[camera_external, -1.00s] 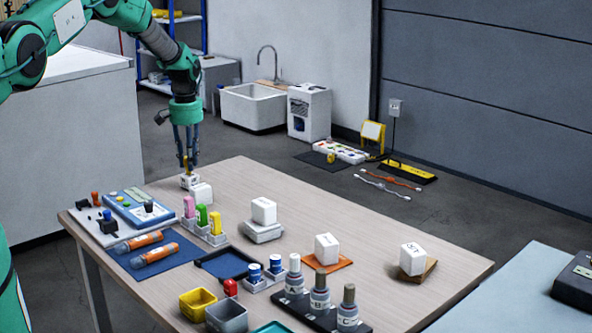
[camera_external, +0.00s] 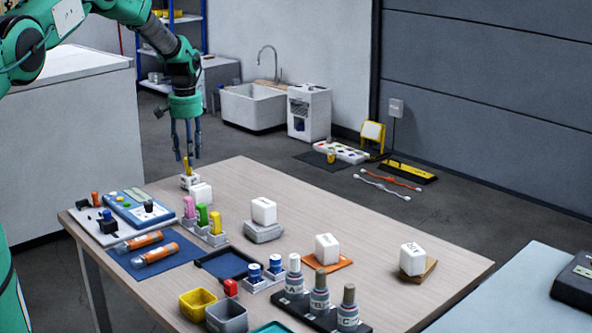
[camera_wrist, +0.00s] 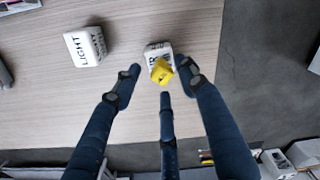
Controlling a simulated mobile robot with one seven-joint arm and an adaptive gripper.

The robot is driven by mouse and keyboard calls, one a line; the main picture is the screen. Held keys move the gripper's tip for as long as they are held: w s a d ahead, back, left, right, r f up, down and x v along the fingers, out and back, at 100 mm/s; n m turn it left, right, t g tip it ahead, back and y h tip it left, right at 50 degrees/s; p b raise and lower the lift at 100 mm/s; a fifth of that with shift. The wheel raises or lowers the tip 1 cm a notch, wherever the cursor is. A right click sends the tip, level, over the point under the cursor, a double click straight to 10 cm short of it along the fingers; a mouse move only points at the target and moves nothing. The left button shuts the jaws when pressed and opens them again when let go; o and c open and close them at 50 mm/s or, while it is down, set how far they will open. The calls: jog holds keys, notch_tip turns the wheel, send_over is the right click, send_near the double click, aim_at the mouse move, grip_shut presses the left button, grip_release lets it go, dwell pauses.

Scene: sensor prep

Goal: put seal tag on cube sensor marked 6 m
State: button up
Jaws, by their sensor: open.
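A yellow tag (camera_external: 186,166) stands on a small white cube (camera_external: 189,182) at the table's far left edge. In the wrist view the yellow tag (camera_wrist: 161,71) rests on the white cube (camera_wrist: 152,50) and covers part of its black lettering, so I cannot read the full mark. My gripper (camera_external: 187,157) is open and empty just above the tag, its fingers apart from it. In the wrist view my gripper's fingers (camera_wrist: 160,85) are spread around the near side of the tag.
A white cube marked LIGHT (camera_wrist: 85,46) sits close beside. Pink (camera_external: 189,207), green (camera_external: 202,215) and yellow (camera_external: 215,223) pieces stand in holders nearby. More white cubes (camera_external: 264,211) sit on stands across the table. The bottle rack (camera_external: 310,317) is at the front.

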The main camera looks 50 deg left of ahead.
notch_tip(320, 180, up, 10)
dwell(0.6)
jog(key=shift+s+d, duration=0.1)
dwell(0.3)
jog(key=shift+r, duration=0.15)
